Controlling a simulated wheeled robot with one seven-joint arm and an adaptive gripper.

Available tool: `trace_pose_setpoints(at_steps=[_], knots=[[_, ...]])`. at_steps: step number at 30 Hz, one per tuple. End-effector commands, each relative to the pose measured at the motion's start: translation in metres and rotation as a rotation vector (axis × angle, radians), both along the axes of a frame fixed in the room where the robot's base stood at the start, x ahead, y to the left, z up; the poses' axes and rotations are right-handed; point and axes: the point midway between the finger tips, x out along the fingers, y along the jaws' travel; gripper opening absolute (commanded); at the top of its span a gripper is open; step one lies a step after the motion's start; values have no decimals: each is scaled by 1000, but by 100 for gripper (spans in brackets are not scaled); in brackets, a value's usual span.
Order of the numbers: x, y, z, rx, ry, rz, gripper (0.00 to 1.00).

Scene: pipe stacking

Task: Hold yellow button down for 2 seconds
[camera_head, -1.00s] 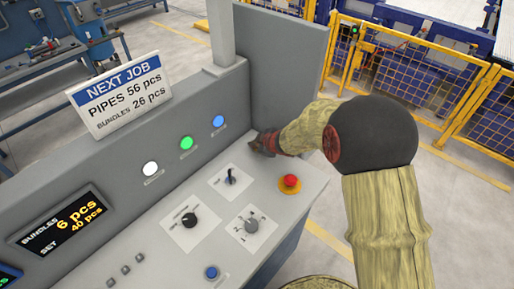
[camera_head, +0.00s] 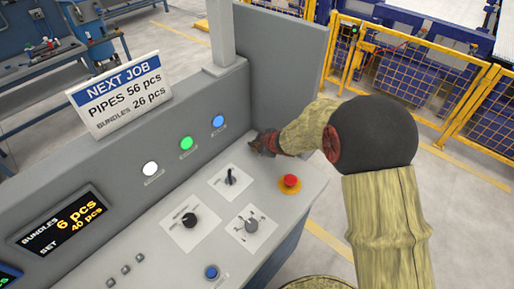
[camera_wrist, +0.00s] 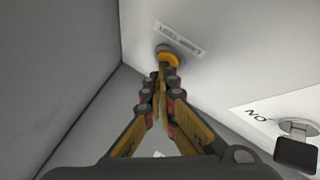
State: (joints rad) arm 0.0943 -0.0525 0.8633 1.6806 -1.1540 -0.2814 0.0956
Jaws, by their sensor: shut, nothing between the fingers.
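The yellow button (camera_wrist: 171,61) is round with a grey rim and sits on the light grey panel in the wrist view, beside a small white label (camera_wrist: 181,40). My gripper (camera_wrist: 161,70) is shut and empty, with its fingertips at the button's near edge and overlapping it in the picture. I cannot tell whether the tips press it. In the head view my gripper (camera_head: 258,146) points down to the console's far corner, and the yellow button is hidden there.
The console carries a red emergency button (camera_head: 290,181), a black selector knob (camera_head: 190,219), another switch (camera_head: 230,177) and a blue button (camera_head: 212,271). White, green and blue lamps line the back wall. A grey side wall (camera_head: 283,75) stands just behind my gripper.

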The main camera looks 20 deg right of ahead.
Motion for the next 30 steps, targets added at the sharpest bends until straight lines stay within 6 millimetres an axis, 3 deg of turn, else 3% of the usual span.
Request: trace_pose_setpoints(at_steps=[13,24,30], knots=[[-1,0,0,0,1,0,0],[0,0,16,0,1,1,0],[0,0,16,0,1,1,0]])
